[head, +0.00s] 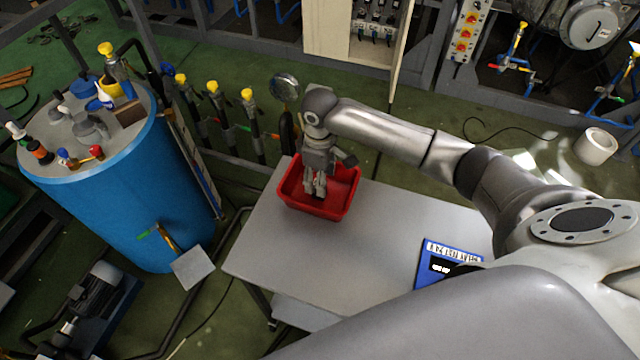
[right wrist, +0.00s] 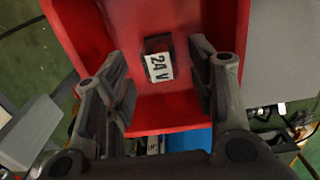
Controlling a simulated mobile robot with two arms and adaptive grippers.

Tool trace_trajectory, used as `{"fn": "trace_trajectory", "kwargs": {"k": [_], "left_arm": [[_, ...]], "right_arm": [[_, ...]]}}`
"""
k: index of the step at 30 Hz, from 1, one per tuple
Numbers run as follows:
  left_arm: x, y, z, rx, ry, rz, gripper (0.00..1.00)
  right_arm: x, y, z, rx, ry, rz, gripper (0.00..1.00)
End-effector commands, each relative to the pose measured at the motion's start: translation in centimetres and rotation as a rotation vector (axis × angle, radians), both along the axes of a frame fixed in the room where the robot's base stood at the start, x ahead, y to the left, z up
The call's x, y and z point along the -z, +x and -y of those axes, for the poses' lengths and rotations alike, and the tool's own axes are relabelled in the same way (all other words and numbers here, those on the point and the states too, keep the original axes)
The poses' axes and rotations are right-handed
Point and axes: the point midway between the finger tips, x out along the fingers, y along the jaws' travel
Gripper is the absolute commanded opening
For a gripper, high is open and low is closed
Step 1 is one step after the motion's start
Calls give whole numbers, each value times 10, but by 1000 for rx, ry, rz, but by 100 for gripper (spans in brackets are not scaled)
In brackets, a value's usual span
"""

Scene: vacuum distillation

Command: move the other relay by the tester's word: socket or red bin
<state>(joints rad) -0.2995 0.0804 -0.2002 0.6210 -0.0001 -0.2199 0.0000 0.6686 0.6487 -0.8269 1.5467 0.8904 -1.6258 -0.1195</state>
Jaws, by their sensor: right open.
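A red bin (head: 345,203) stands at the far left end of the grey table. My right gripper (head: 316,190) points down into it. In the right wrist view the red bin (right wrist: 215,112) surrounds a small dark relay with a white "24 V" label (right wrist: 158,67). The relay is inside the bin, between and beyond the fingers of my right gripper (right wrist: 160,88), which are apart with gaps on both sides. A blue tester (head: 435,262) lies at the table's right, partly hidden by my arm; its display cannot be read. My left gripper is out of view.
The grey table (head: 350,260) is clear between bin and tester. A blue drum (head: 150,200) with tools on top stands at left. Yellow-topped valves (head: 247,95) rise behind the bin. An open cabinet (head: 330,30) with devices stands at the back.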

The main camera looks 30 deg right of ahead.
Motion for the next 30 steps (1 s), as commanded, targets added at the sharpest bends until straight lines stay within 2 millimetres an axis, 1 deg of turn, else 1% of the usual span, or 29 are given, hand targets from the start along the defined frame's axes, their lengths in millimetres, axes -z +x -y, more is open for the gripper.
{"fn": "trace_trajectory", "kwargs": {"k": [1, 6, 9, 12, 17, 30], "left_arm": [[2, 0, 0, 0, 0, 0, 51], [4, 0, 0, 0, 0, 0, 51], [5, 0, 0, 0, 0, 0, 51], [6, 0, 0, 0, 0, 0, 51], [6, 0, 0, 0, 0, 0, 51], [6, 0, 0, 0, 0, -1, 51]], "right_arm": [[-13, 1, 0, -1, 1, 6, 51], [-48, 1, 0, 0, 1, 4, 51], [-64, 1, 0, -1, 1, 3, 51], [-75, 1, 0, 0, 1, 2, 51], [-82, 0, 0, 1, 0, 0, 51], [-82, 0, 0, 1, 0, 0, 51]]}}
